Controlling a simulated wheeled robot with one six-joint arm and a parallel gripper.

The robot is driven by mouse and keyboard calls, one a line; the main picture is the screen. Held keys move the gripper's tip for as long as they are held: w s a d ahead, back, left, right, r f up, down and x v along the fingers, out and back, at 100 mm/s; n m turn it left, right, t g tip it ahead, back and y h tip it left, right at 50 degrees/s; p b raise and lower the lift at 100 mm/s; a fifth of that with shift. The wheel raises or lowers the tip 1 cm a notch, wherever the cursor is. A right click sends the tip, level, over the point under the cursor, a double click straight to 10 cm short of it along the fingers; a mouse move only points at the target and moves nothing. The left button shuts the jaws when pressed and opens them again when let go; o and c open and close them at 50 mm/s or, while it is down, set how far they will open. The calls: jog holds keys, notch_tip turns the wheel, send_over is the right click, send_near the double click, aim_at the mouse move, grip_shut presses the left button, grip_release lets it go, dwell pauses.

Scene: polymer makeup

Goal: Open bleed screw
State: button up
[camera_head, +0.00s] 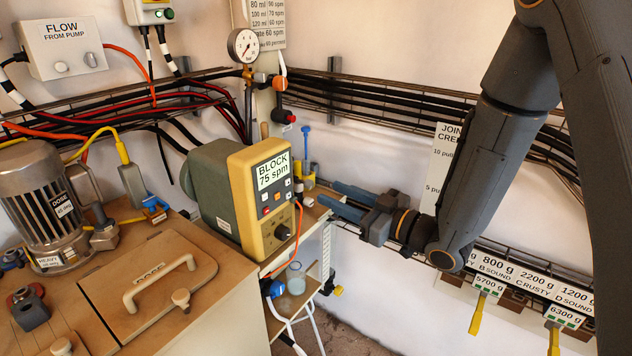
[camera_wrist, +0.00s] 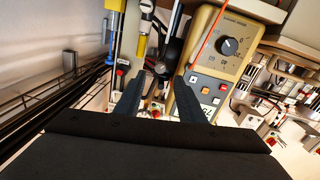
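The dosing pump (camera_head: 255,195) has a yellow front labelled BLOCK 75 spm and a green-grey motor body. It also shows upside down at the right of the wrist view (camera_wrist: 215,65). Small fittings (camera_head: 303,178) with yellow, blue and dark parts stand at its right side. I cannot tell which of these is the bleed screw. My gripper (camera_head: 331,193) is right of the pump, pointing left toward the fittings. In the wrist view its two fingers (camera_wrist: 159,88) are apart. A dark upright part with a grey piece (camera_wrist: 160,67) shows beyond and between them, with no visible grip on it.
A pressure gauge (camera_head: 243,46) stands on a pipe behind the pump. An orange cable (camera_head: 298,235) hangs at the pump's front. Cable trays (camera_head: 400,105) run along the wall. A clear jar (camera_head: 296,280) stands on a low shelf. A lidded hopper (camera_head: 155,285) is at front left.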

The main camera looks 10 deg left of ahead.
aim_at(311, 184)
jog(key=shift+p+x, duration=0.55)
jog(key=shift+x, duration=2.6)
grip_shut()
